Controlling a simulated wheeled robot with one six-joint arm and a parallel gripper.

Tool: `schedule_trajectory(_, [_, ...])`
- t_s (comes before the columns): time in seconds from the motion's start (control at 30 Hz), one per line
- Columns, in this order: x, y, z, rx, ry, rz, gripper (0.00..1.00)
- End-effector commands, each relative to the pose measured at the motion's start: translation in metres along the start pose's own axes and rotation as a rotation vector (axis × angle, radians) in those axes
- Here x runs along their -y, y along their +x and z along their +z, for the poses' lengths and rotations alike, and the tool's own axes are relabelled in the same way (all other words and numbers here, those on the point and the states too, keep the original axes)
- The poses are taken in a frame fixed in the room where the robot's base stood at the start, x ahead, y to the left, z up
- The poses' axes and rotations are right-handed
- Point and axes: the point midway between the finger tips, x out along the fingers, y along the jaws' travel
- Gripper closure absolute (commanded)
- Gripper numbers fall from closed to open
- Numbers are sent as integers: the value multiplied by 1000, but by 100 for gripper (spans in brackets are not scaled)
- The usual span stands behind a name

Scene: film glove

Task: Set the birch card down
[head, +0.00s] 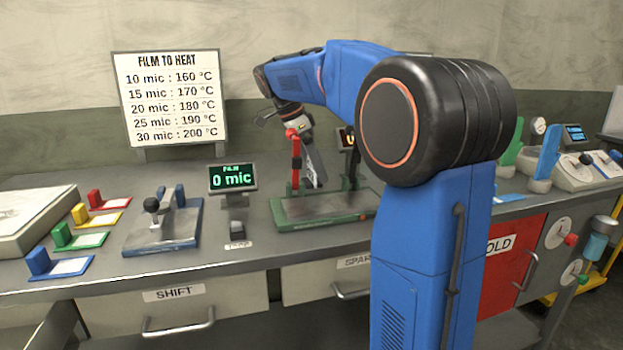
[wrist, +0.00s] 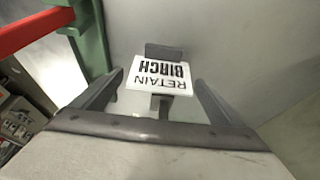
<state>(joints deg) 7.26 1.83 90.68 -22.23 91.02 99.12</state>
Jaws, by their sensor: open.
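In the wrist view the birch card (wrist: 158,78) is white, with "RETAIN BIRCH" upside down in the picture. A dark grey block (wrist: 163,51) shows just beyond it, and a short grey piece shows at its near edge. My gripper (wrist: 158,88) is open, with one finger on each side of the card and a visible gap at both sides. I cannot tell exactly what the card rests on. In the head view my gripper (head: 315,180) is over the green-based stand (head: 322,212), and I cannot make out the card there.
A red bar (wrist: 30,32) and green post (wrist: 92,40) stand close to the left finger. On the bench, a blue lever plate (head: 165,228) and several coloured tabs (head: 78,236) lie to the left. A display (head: 233,179) reads "0 mic". My arm hides the bench's right middle.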

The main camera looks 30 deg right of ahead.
Motion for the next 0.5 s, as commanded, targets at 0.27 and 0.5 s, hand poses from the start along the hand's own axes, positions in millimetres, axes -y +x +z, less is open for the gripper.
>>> schedule_trajectory(0.27, [0,25,1,0,0,0,8])
schedule_trajectory(0.5, [0,26,1,0,-1,0,13])
